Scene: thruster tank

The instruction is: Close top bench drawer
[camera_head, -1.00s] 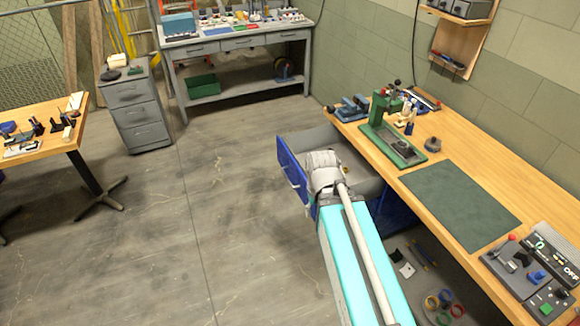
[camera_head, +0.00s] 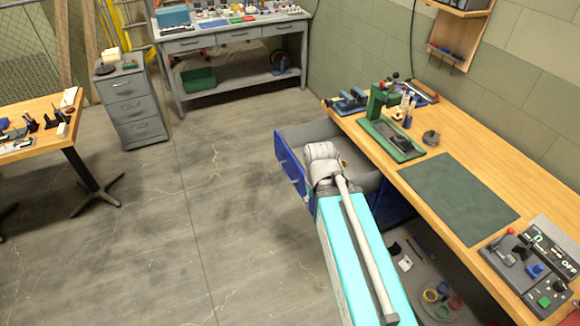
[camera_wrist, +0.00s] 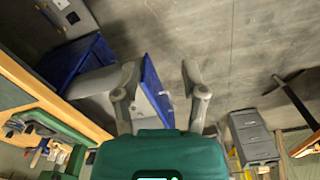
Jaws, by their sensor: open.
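The top bench drawer has a blue front (camera_head: 287,160) and stands pulled out from under the wooden bench (camera_head: 440,180), with its grey inside partly showing. In the wrist view the blue drawer front (camera_wrist: 152,85) shows edge-on with its light handle on the right side. My gripper (camera_wrist: 160,68) is open, its fingers left and right of the drawer front in that picture. The left finger overlaps the drawer's inside; the right finger is over the floor side. I cannot tell whether either finger touches the drawer. In the head view my arm hides the gripper.
On the bench are a green press (camera_head: 392,137), a dark mat (camera_head: 459,198) and a control box (camera_head: 530,270). Rings and small items (camera_head: 440,298) lie low under the bench. A grey cabinet (camera_head: 132,105) stands at the back left. The floor left of the drawer is clear.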

